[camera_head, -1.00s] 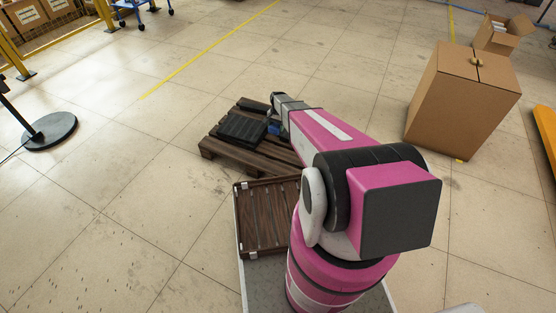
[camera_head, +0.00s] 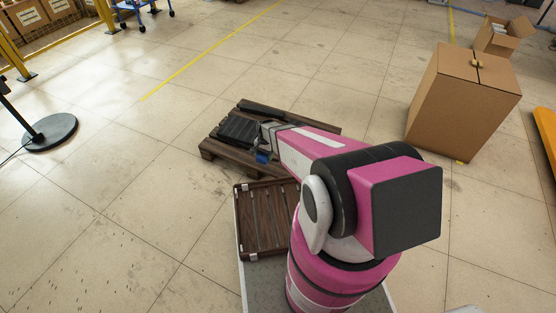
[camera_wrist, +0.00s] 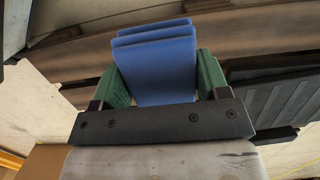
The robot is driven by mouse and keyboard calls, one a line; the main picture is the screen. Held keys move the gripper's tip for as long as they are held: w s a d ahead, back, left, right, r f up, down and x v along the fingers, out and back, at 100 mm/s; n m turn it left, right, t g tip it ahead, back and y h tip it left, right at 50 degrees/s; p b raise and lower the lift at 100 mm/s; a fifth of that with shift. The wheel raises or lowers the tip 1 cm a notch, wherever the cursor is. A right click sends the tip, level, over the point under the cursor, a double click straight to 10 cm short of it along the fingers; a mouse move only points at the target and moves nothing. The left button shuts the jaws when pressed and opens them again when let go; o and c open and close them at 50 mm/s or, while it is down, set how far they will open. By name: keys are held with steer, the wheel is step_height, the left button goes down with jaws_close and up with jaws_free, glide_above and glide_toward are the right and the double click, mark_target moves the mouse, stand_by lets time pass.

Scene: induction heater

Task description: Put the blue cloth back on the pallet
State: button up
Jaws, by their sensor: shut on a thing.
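The folded blue cloth (camera_wrist: 158,65) is between the two green fingers of my gripper (camera_wrist: 158,80) in the wrist view, and the gripper is shut on it. In the head view a small part of the cloth (camera_head: 262,157) shows below the end of my arm, near the front edge of the pallet. The brown wooden pallet (camera_head: 222,152) lies on the floor, partly hidden by my arm. Pallet boards (camera_wrist: 105,47) show behind the cloth in the wrist view. I cannot tell whether the cloth touches the pallet.
A black ribbed item (camera_head: 237,130) lies on the pallet's left part; a dark bar lies along its far edge. A brown slatted tray (camera_head: 262,240) is in front of the pallet. A tall cardboard box (camera_head: 460,105) stands at right.

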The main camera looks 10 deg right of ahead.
glide_above(277, 161)
step_height(277, 161, down, 6)
steer(key=shift+d+r, duration=0.1)
steer(key=shift+d, duration=0.05)
steer(key=shift+f, duration=2)
steer(key=shift+f, duration=0.1)
steer(key=o, duration=0.8)
step_height(277, 161, up, 12)
steer(key=w+d, duration=0.1)
steer(key=s+r+n, duration=0.2)
steer(key=s+r, duration=0.5)
steer(key=r, duration=0.3)
steer(key=s+r+n+t, duration=0.1)
steer(key=s+r+n, duration=0.1)
steer(key=s+r, duration=0.5)
steer(key=s+r+n+h, duration=0.1)
steer(key=s+r+n, duration=0.2)
steer(key=s+r, duration=0.4)
steer(key=shift+s+a+r, duration=0.1)
steer(key=shift+s+r, duration=0.1)
steer(key=shift+r, duration=1.45)
steer(key=shift+s+a+r, duration=0.1)
steer(key=shift+s+r, duration=0.05)
steer(key=shift+r, duration=1.5)
